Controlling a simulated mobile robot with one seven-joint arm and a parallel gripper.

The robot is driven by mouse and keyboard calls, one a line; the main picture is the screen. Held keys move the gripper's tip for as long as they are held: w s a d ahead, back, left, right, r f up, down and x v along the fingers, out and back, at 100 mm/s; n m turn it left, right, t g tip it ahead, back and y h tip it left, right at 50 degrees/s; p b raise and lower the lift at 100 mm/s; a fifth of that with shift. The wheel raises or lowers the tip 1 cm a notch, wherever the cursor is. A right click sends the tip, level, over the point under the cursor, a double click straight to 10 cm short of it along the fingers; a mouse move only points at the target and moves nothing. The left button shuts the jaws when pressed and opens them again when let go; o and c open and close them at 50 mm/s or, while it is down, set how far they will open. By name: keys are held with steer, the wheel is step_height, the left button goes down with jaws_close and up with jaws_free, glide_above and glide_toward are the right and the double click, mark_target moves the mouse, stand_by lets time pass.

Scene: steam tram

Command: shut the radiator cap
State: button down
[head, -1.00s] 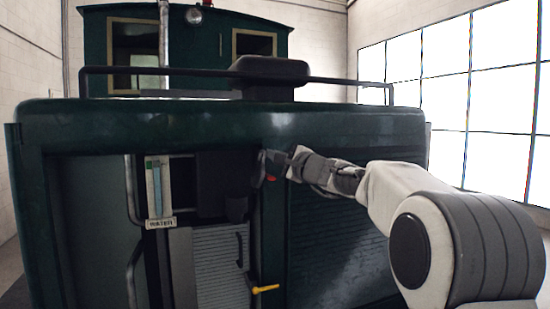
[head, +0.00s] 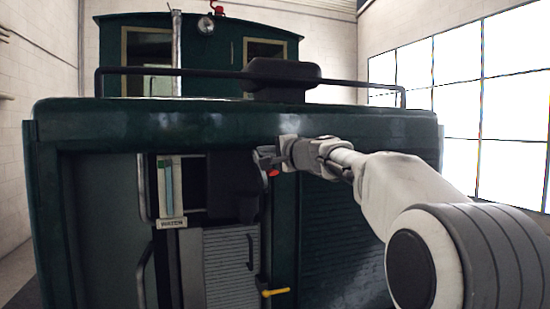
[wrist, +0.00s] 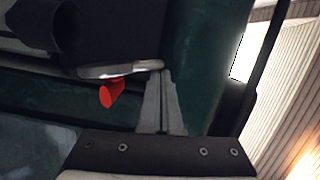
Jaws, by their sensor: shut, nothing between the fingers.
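A dark block (head: 232,178) with a round lower part is on the front of the green tram, beside a red lever (head: 273,173); it is probably the radiator cap, though I cannot be sure. In the wrist view the dark block (wrist: 112,35) has a pale metal edge, with the red lever (wrist: 110,93) beside it. My gripper (head: 262,158) is at the block's upper right in the head view. It is shut and empty. In the wrist view its fingertips (wrist: 158,76) are at the end of the metal edge; whether they touch is unclear.
A rail (head: 180,72) and a black box (head: 282,72) top the tram's hood. Below the block are a louvred panel (head: 230,268) and a yellow handle (head: 275,292). A gauge labelled WATER (head: 168,190) is to the left. A bright window wall is at right.

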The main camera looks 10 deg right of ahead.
steer(key=s+a+f+n+g+h+b, duration=0.1)
steer(key=s+a+f+n+h+b, duration=0.1)
steer(key=a+f+n, duration=0.6)
steer(key=shift+a+f+n+h, duration=0.4)
steer(key=shift+a+n+h, duration=0.5)
steer(key=shift+n, duration=0.8)
steer(key=shift+a, duration=0.1)
